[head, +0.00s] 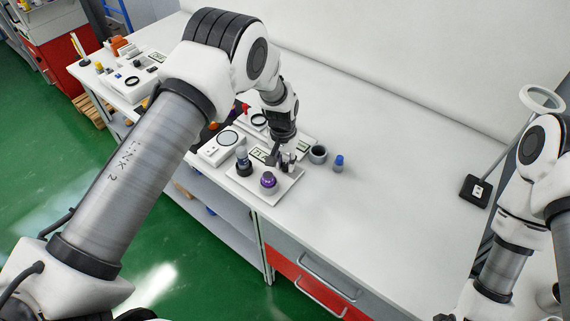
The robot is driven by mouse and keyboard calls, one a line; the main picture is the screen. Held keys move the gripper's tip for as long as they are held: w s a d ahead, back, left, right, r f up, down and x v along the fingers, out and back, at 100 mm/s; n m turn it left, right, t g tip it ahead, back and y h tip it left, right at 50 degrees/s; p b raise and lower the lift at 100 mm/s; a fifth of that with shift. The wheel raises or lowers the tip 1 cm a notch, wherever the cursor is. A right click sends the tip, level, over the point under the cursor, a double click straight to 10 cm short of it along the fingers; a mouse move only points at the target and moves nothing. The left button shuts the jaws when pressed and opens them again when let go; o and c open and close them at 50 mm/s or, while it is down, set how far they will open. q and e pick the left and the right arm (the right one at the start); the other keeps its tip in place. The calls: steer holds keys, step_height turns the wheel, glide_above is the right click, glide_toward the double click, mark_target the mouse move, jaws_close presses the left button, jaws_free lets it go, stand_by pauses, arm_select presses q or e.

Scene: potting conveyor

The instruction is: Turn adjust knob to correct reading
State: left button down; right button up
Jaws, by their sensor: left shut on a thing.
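My left gripper (273,157) reaches down over the bench to a white instrument (293,175) with a small display (259,155). Its dark fingers are shut at the instrument, beside the display. The small part between them, which looks to be the adjust knob, is mostly hidden by the fingers. The reading is too small to make out surely. A purple-topped round piece (268,180) sits at the instrument's front, apart from the fingers. My right arm comes in at the right edge; its gripper is out of view.
A dark bottle (243,162) and dark upright cylinders (288,162) stand close around the gripper. A lamp base (476,190) stands farther right. The bench (400,190) between is clear.

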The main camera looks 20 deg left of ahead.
mark_target(284, 164)
arm_select(q)
steer(key=shift+s+f+n, duration=0.1)
steer(key=shift+n, duration=0.2)
steer(key=c, duration=1.2)
jaws_free()
steer(key=shift+o, duration=1.3)
steer(key=shift+w, duration=0.2)
step_height(284, 164, up, 12)
steer(key=shift+a, duration=0.25)
steer(key=shift+f, duration=0.1)
